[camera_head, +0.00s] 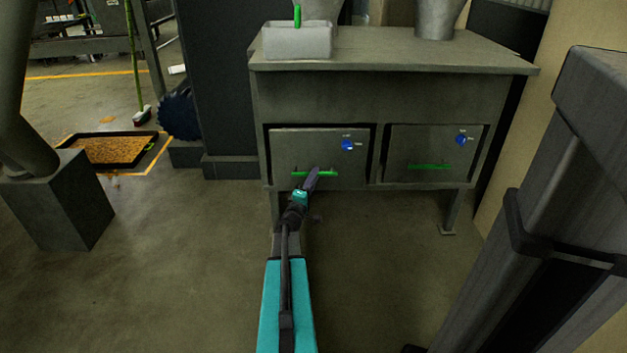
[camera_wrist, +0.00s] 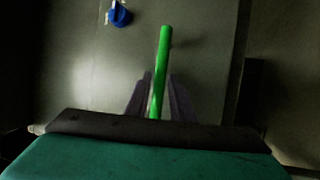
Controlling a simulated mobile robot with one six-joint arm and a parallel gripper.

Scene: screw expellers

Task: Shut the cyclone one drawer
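The left drawer (camera_head: 300,150) under the metal table has a grey front, a blue knob and a green bar handle (camera_head: 323,173). Its front seems to stand slightly proud, with a dark gap along its right side. My gripper (camera_head: 311,178) is at this handle. In the wrist view, the green handle (camera_wrist: 163,60) runs between the two fingers of my gripper (camera_wrist: 158,88), which sit close on both sides of it and look shut on it. The right drawer (camera_head: 405,150) has a similar green handle and blue knob. No label naming cyclone one is readable.
The metal table (camera_head: 400,52) carries a pale bin (camera_head: 297,42) and the lower ends of two grey cones. A dark column (camera_head: 560,190) stands at the right. A tray of grain (camera_head: 110,150) lies on the floor at the left. The floor before the drawers is clear.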

